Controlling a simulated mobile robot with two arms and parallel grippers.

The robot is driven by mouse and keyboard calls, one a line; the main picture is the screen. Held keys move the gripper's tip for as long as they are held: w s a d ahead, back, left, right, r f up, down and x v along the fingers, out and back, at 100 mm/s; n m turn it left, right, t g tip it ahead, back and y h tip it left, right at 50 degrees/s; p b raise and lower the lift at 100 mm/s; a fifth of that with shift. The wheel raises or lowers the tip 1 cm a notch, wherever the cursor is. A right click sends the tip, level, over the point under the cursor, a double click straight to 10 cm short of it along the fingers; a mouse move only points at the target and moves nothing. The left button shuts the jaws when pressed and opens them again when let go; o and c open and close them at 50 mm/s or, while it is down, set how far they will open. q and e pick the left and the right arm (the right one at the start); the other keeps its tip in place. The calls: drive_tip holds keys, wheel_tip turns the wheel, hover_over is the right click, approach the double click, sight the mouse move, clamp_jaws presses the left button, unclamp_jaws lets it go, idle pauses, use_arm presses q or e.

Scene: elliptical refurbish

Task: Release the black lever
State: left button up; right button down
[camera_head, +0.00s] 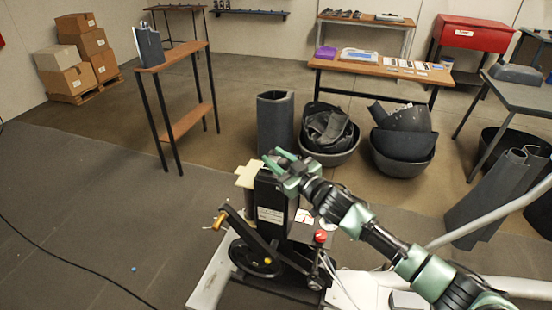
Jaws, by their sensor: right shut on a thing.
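My right gripper (275,161) reaches in from the lower right with its green fingers at the top of a black post (271,200) on the elliptical machine. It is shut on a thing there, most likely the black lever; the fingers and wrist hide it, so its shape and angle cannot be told. A pale plate (247,174) sticks out left of the post's top. My left gripper is not in view.
The machine has a black crank arm (248,232) with a yellow grip (219,221), a red knob (320,237) and a white frame (212,277). Dark bins (403,145) stand behind. A cable (75,264) crosses the otherwise mostly clear floor at left.

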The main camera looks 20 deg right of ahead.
sight(287, 165)
drive_tip(key=c, duration=1)
unclamp_jaws()
drive_tip(key=shift+r, duration=0.35)
drive_tip(key=shift+c, duration=0.2)
drive_tip(key=shift+f, duration=0.2)
drive_tip(key=shift+s+d, duration=0.2)
drive_tip(key=shift+s, duration=0.2)
drive_tip(key=b+v, duration=0.1)
drive_tip(key=v, duration=0.6)
drive_tip(key=shift+r, duration=0.1)
